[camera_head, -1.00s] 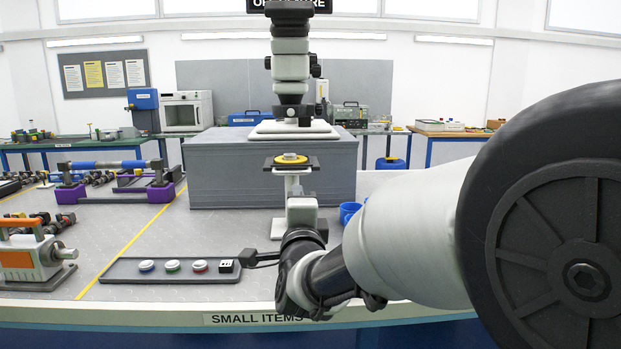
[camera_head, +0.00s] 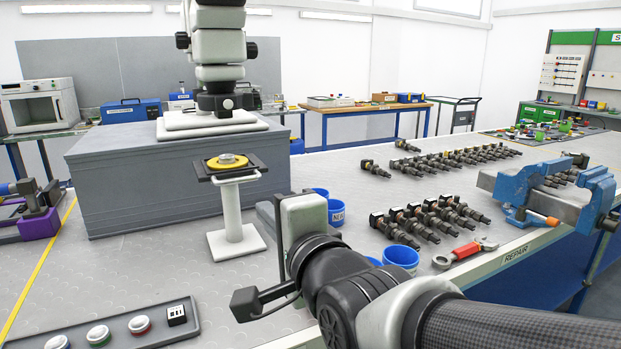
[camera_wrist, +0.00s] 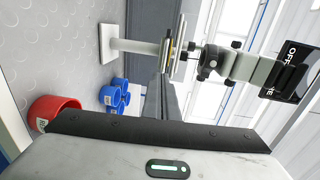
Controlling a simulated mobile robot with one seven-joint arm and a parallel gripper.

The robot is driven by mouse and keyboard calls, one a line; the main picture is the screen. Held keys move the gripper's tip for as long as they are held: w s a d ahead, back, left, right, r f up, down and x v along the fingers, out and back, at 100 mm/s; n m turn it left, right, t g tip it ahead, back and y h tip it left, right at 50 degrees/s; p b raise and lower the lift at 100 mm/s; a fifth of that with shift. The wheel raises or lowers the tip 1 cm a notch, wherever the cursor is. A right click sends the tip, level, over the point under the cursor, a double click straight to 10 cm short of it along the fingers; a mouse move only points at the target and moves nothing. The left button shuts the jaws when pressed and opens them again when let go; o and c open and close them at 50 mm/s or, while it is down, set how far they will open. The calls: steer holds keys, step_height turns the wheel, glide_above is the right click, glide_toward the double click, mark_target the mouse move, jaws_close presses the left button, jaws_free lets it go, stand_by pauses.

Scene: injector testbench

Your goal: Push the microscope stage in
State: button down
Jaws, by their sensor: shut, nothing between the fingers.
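The microscope stage, a thin dark plate with a yellow disc (camera_head: 228,161), sits on a white stand (camera_head: 233,211) in front of the white microscope (camera_head: 217,75). In the wrist view the stage (camera_wrist: 170,50) shows edge-on beyond my fingers, with the microscope (camera_wrist: 215,62) to its right. My gripper (camera_wrist: 166,78) is shut and empty. Its fingers point toward the stage at about its height; a gap seems to remain, but I cannot tell its size. In the head view my arm comes from the lower right, and my wrist hides the fingertips.
A grey block (camera_head: 150,185) carries the microscope. Blue bins (camera_head: 401,258) and several injectors (camera_head: 430,222) lie right of my wrist. A red bin (camera_wrist: 55,112) shows in the wrist view. A tray with buttons (camera_head: 150,340) is at lower left. The bench around the stand base is clear.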

steer(key=r+p+x, duration=0.1)
steer(key=p+x, duration=0.5)
steer(key=x, duration=0.7)
steer(key=shift+w+a+f, duration=0.15)
steer(key=shift+w+a, duration=0.05)
